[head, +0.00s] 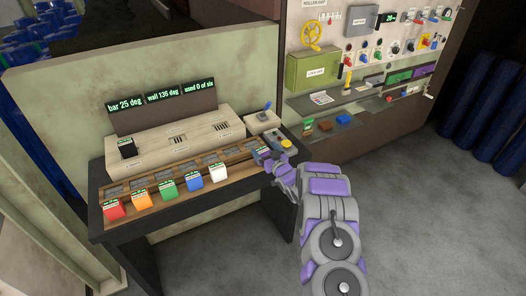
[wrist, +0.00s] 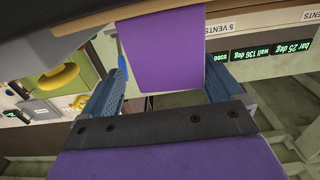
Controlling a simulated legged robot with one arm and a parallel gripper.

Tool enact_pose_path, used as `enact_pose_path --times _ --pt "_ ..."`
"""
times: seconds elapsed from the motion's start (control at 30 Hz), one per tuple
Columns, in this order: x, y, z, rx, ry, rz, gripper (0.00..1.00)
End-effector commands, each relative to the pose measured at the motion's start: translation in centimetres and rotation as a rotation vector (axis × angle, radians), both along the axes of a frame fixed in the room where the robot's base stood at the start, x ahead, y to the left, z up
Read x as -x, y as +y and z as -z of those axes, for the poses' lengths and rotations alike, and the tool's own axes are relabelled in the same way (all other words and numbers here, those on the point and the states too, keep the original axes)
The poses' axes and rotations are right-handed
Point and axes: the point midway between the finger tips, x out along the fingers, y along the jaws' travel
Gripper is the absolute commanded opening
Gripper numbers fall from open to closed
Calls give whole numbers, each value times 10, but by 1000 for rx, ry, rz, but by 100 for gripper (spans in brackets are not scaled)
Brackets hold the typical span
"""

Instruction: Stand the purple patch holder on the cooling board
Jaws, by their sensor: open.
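The purple patch holder (wrist: 160,50) shows in the wrist view as a flat purple face between my open fingers. My gripper (wrist: 162,88) has one finger on each side of it, and I cannot tell whether either touches it. In the head view my gripper (head: 272,162) is at the right end of the row of coloured holders on the desk and hides most of that spot. A wooden board (head: 180,174) with dark slots runs behind the row; I cannot tell whether it is the cooling board.
Red (head: 113,209), orange (head: 141,200), green (head: 168,190), blue (head: 194,181) and white (head: 218,173) holders line the desk's front. A control box (head: 262,122) is close behind my gripper. Open floor lies in front.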

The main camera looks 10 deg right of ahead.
Motion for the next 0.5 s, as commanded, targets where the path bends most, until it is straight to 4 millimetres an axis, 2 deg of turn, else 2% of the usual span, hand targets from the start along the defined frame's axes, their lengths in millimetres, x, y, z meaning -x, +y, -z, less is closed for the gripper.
enact_pose_path --times 0.27,0.37,0.5 --pt "2 16 -1 17 0 -3 93" --pt "8 14 -1 16 0 -3 93" --pt "26 1 -1 7 2 -1 93"
